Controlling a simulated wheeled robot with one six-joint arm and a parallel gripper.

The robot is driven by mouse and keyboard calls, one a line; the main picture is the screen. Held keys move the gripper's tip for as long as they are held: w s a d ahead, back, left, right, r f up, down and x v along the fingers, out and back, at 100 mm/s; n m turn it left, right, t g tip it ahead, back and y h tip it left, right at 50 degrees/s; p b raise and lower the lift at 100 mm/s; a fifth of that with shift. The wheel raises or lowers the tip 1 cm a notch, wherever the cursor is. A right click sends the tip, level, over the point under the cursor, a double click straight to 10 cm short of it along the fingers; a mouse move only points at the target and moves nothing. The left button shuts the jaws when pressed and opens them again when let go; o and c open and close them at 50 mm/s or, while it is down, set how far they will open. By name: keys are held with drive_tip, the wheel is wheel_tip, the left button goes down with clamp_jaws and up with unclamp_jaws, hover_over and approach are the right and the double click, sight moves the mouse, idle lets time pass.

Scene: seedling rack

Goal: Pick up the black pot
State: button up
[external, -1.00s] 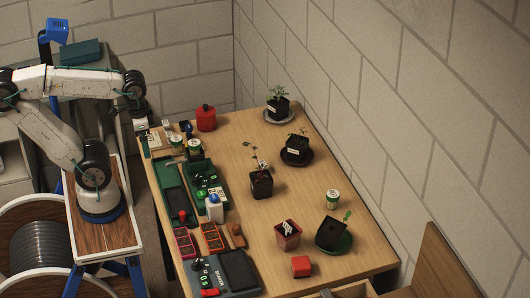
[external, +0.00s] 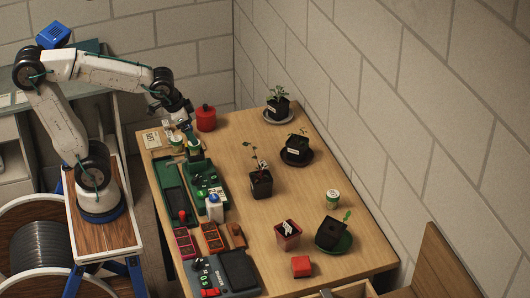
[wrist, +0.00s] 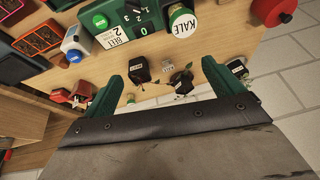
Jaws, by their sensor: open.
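Several black pots with seedlings stand on the table. One black pot (external: 261,186) stands bare near the middle. Another (external: 297,146) sits on a dark saucer (external: 284,161). A third (external: 279,107) sits on a grey saucer at the back. Another (external: 331,233) leans on a green saucer (external: 348,247) at the front right. My gripper (external: 181,116) is over the table's back left corner, apart from all of them. In the wrist view its green fingers (wrist: 163,84) are spread and empty, with black pots (wrist: 138,71) beyond them.
Below my gripper are a labelled can (external: 194,146) and green scales (external: 206,178). A red container (external: 206,117) stands close on its right. A white bottle (external: 214,208), a grey scale (external: 238,271) and a reddish pot (external: 287,236) are nearer the front. The table's middle has clear wood.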

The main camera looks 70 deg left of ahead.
drive_tip(key=w+d+f+m+t+h, duration=0.15)
drive_tip(key=w+d, duration=0.25)
drive_tip(key=w, duration=0.4)
drive_tip(key=w+d+f+t, duration=0.1)
drive_tip(key=w+d+t, duration=0.15)
drive_tip(key=w, duration=0.45)
drive_tip(key=m+h, duration=0.6)
drive_tip(key=h, duration=0.3)
approach(330, 226)
drive_tip(key=x, duration=0.3)
drive_tip(key=shift+t, duration=0.5)
drive_tip(key=x, duration=0.7)
drive_tip(key=shift+s+d+f, duration=0.15)
drive_tip(key=shift+d+f, duration=0.1)
drive_tip(key=shift+f, duration=0.1)
drive_tip(key=c, duration=1.4)
drive_tip(key=shift+o, duration=0.3)
wheel_tip(330, 226, up, 8)
drive_tip(key=shift+r, duration=0.2)
drive_tip(key=shift+m+t+h, duration=0.25)
drive_tip(key=shift+t+h, duration=0.5)
drive_tip(key=shift+t, duration=0.15)
drive_tip(key=f, duration=0.2)
drive_tip(key=s+f, duration=0.1)
drive_tip(key=f, duration=0.3)
drive_tip(key=shift+s+a+f, duration=0.3)
drive_tip(key=shift+s+a, duration=0.05)
drive_tip(key=shift+s, duration=0.05)
